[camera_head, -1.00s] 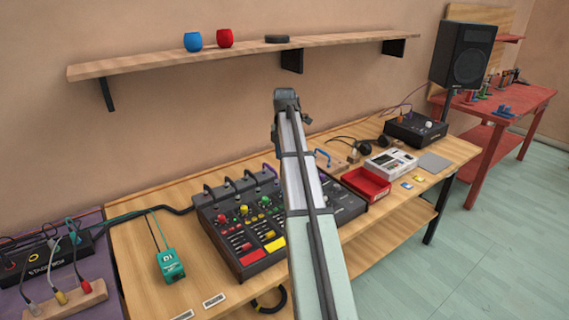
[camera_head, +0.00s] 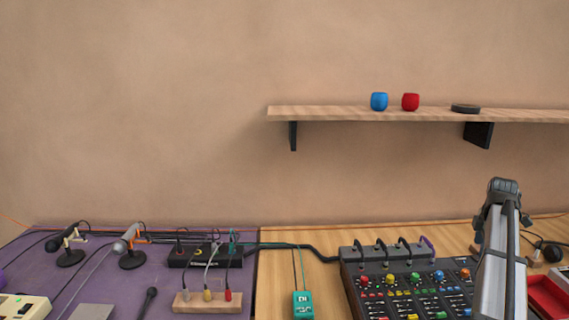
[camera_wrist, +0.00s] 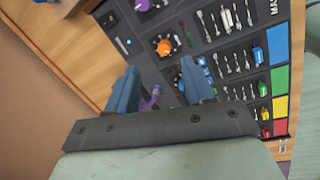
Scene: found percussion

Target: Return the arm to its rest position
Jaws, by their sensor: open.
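My arm (camera_head: 499,262) rises at the right of the head view, in front of the mixing console's right end. My gripper (camera_wrist: 163,82) shows in the wrist view with its two blue-grey fingers apart and nothing between them. The mixing console (camera_head: 408,284), with coloured knobs and buttons, lies beyond the fingers and also fills much of the wrist view (camera_wrist: 232,60). In the head view the fingertips are hidden behind my arm's links.
A shelf (camera_head: 330,113) on the wall carries a blue cup (camera_head: 379,101), a red cup (camera_head: 411,101) and a dark disc (camera_head: 466,108). A teal box (camera_head: 303,304), a black cable box (camera_head: 205,256), microphones (camera_head: 70,247) and a red tray (camera_head: 548,297) stand on the tables. The air at left is clear.

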